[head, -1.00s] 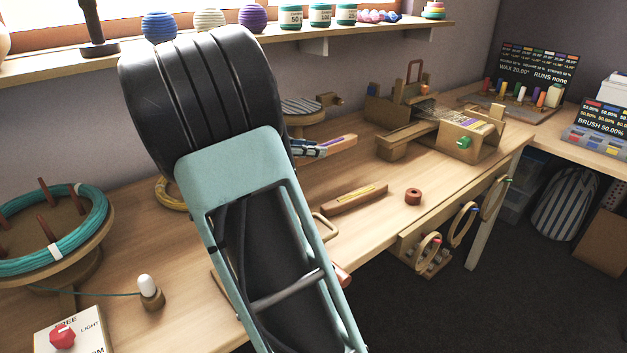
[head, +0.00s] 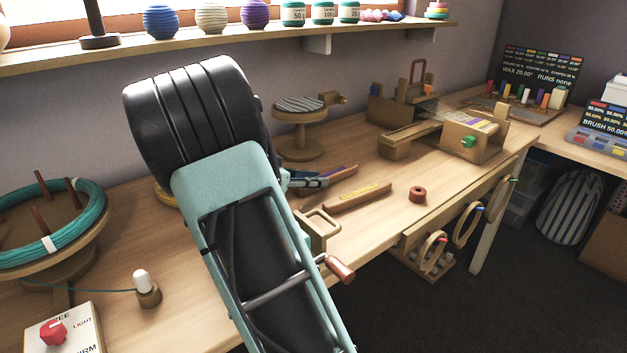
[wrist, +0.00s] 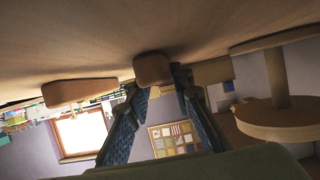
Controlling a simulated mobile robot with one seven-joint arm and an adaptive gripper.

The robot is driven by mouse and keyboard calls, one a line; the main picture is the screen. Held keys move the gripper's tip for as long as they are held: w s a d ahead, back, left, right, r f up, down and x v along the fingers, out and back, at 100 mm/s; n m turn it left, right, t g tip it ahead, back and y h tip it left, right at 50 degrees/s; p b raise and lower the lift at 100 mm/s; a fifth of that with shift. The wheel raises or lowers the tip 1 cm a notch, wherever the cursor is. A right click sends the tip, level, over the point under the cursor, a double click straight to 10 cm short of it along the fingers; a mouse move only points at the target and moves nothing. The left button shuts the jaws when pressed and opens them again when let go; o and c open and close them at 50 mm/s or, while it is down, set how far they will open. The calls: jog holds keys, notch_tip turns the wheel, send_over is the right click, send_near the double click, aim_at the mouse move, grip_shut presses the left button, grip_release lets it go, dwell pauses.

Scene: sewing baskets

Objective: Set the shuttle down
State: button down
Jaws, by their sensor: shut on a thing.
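The held shuttle (head: 343,173) is a slim wooden boat shape with a purple strip, just right of my forearm in the head view. My gripper (head: 305,182) is shut on its near part, low over the bench; my arm hides some of the hand. In the wrist view the shuttle (wrist: 153,69) shows end-on between the fingertips (wrist: 157,90), against the tabletop. It looks at or very near the wood; I cannot tell whether it touches. A second shuttle (head: 357,197), with yellow thread, lies on the bench just in front of it.
A round striped-top stand (head: 300,125) is behind, a small loom (head: 440,130) back right.

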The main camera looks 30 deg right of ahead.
jog(key=c, duration=1.7)
grip_release()
jog(key=shift+r, duration=0.1)
jog(key=shift+a+r+p, duration=0.15)
jog(key=shift+p, duration=0.3)
jog(key=p+v, duration=0.2)
jog(key=v, duration=0.9)
jog(key=shift+s+a+r, duration=0.1)
jog(key=shift+a, duration=0.2)
jog(key=shift+a, duration=0.1)
